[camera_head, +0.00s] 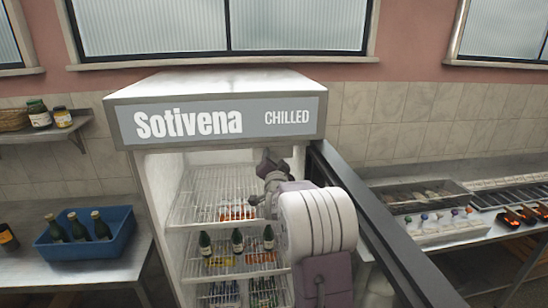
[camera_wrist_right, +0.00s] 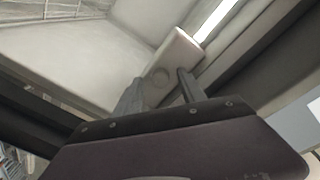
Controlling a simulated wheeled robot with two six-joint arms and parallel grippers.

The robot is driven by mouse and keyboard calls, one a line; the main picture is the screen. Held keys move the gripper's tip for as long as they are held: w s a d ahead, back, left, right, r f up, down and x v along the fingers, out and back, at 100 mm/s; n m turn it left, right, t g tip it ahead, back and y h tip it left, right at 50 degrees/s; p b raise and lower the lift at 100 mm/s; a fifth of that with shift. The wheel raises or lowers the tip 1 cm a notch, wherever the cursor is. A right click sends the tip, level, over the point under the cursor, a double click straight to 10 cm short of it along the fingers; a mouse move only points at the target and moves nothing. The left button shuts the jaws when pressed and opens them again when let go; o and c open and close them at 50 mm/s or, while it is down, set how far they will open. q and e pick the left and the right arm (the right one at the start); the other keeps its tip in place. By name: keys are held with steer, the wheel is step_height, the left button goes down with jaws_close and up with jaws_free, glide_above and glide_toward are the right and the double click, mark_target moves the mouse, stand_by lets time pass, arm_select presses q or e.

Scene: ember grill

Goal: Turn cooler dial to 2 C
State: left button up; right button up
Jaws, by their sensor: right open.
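The cooler (camera_head: 215,87) is a white cabinet with a "Sotivena CHILLED" header, and its front is open. My right gripper (camera_head: 268,165) reaches into its upper right part, above the top shelf. In the right wrist view, a small pale box (camera_wrist_right: 178,48) sits on the light inner surface. A faint round shape, likely the dial (camera_wrist_right: 160,76), shows on its near end. The right gripper (camera_wrist_right: 160,92) is open, with one finger on each side of the round shape in the picture. Contact cannot be told. No dial markings are readable. My left gripper is out of view.
The cooler's dark-framed door (camera_head: 365,220) stands open at the right, close beside my right arm. Wire shelves (camera_head: 190,208) hold bottles and packs below the gripper. A blue crate (camera_head: 122,240) with bottles stands on the left counter. A counter with trays (camera_head: 415,193) stands at right.

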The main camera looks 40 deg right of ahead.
steer(key=shift+a, duration=0.1)
steer(key=shift+c, duration=1)
steer(key=shift+s, duration=0.1)
jaws_close()
steer(key=shift+f+m+b, duration=0.1)
steer(key=shift+m+b, duration=0.4)
steer(key=shift+b, duration=0.35)
steer(key=m+b, duration=0.5)
steer(key=b, duration=0.2)
steer(key=shift+m+y, duration=0.3)
steer(key=shift+m+b, duration=1.15)
steer(key=shift+m, duration=0.05)
steer(key=shift+r+m+b, duration=0.25)
steer(key=shift+m+b, duration=0.45)
steer(key=shift+m, duration=0.4)
steer(key=shift+r+y, duration=0.1)
steer(key=shift+y, duration=0.2)
